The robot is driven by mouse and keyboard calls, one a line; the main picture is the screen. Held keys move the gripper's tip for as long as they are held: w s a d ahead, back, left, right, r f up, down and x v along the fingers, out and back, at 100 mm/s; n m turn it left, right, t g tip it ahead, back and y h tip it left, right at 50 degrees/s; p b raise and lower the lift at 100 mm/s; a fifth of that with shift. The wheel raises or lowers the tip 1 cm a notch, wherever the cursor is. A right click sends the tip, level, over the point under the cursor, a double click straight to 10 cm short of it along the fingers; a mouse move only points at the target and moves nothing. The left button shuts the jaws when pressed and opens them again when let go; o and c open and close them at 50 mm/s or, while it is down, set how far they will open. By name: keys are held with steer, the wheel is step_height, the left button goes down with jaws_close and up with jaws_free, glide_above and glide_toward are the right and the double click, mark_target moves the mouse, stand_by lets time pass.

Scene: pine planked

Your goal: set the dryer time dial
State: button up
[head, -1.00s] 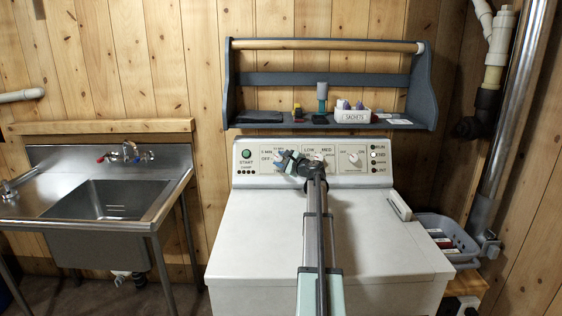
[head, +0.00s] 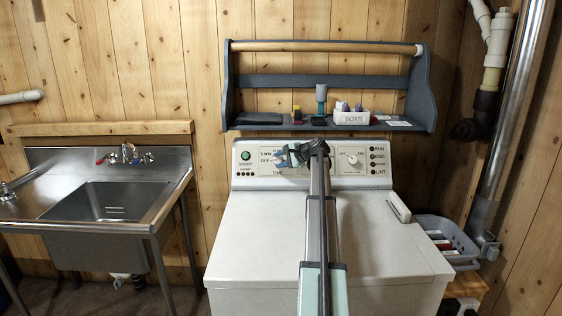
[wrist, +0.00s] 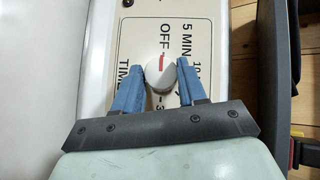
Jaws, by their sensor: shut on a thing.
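The time dial (wrist: 155,78) is a round white knob with a red line on the dryer's panel. In the wrist view the red line points toward the OFF mark. My gripper (wrist: 160,68) is shut on the dial, with one blue finger on each side. The 5 MIN and TIME labels show in the wrist view; the other time marks are partly hidden by a finger.
A green START button (head: 246,155) is left of the dial, and another white knob (head: 352,159) is to the right. A blue-grey shelf (head: 320,80) with small items hangs close above the panel. The dryer top (head: 250,240) is mostly clear.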

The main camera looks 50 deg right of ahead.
stand_by(0.4)
steer(key=o, duration=1.1)
steer(key=shift+c, duration=0.2)
steer(key=v, duration=1.4)
steer(key=shift+w, duration=0.15)
